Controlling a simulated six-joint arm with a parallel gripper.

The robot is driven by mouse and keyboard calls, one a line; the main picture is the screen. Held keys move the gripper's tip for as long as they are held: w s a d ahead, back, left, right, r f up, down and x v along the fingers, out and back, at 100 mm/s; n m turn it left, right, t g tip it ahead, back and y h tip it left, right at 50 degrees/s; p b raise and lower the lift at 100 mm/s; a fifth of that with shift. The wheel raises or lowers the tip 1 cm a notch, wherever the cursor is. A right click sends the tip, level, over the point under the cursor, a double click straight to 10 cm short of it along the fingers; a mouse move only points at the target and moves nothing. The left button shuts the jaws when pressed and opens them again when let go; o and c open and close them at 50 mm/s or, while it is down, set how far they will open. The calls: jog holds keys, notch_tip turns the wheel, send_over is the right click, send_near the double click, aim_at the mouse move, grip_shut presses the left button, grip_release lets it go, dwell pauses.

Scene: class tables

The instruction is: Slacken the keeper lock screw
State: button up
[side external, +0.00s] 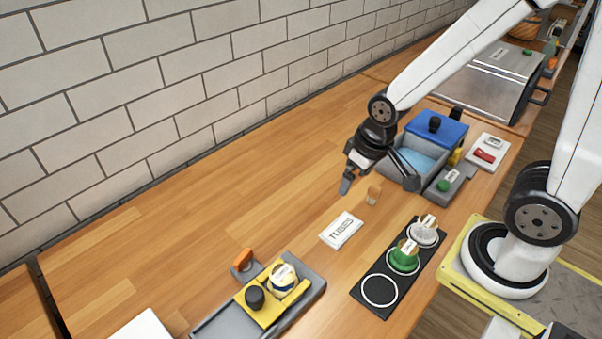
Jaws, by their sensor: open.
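My gripper (379,182) is open and empty, pointing down over the middle of the table. No part is clearly marked as the keeper lock screw. A grey fixture (318,284) at the bottom holds a yellow slide (271,315) with a black knob (255,297) and a white-topped round part (283,278). An orange knob (244,258) sits beside that fixture. A grey block with a green knob (445,185) stands right of my gripper.
A grey bin (428,178) with a blue lid (437,128) stands behind the gripper. A card marked TUBES (342,229) lies in front. A black tray (372,301) holds green and white round parts. A metal case (486,88) stands far back. The left-centre table is clear.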

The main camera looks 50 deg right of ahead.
jog(key=w+a+n+g, duration=0.1)
jog(key=w+a, duration=0.5)
jog(key=a, duration=0.5)
jog(key=n+g, duration=0.1)
jog(key=g, duration=0.1)
send_over(243, 255)
jog(key=shift+r, duration=0.2)
jog(key=shift+f, duration=3.9)
jog(key=c, duration=1.2)
